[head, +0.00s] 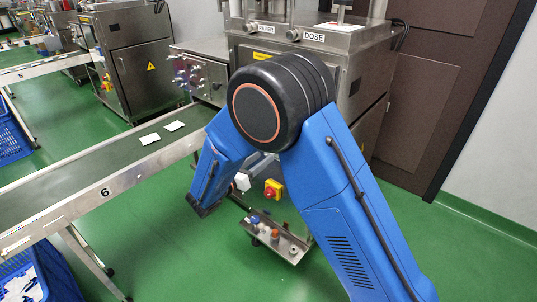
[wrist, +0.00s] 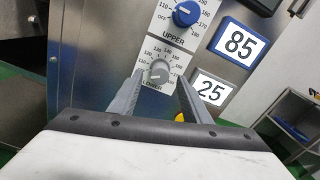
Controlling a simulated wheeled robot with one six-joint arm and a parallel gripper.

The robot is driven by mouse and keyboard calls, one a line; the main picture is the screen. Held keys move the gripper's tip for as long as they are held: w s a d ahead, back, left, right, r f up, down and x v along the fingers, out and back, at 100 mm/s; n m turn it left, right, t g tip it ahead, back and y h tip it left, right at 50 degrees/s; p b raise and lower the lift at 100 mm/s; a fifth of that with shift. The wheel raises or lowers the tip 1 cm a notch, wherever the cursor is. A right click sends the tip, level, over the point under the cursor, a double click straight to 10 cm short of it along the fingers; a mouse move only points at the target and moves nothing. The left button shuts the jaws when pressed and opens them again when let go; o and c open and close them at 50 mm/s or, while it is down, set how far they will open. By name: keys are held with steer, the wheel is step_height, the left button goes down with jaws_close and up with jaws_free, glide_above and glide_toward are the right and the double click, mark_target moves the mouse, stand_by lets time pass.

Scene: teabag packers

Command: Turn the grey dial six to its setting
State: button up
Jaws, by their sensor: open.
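In the wrist view, the grey dial (wrist: 160,71) sits on a white scale plate marked LOWER, on a steel panel. My gripper (wrist: 160,80) is open, with one finger on the left of the dial and one on the right. I cannot tell whether the fingers touch it. The fingers hide part of the plate and its lettering, and where the dial points is too small to read. A white card reading 25 (wrist: 211,89) is to the right of the dial. In the head view my blue arm hides the dial, and my gripper cannot be made out.
A blue dial (wrist: 186,14) marked UPPER is just above, with a card reading 85 (wrist: 238,43) beside it. In the head view, a conveyor marked 6 (head: 105,192) runs along the left, and a steel machine (head: 375,75) stands behind my arm. Green floor shows at right.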

steer(key=shift+x, duration=2.45)
steer(key=shift+c, duration=0.6)
steer(key=c, duration=0.9)
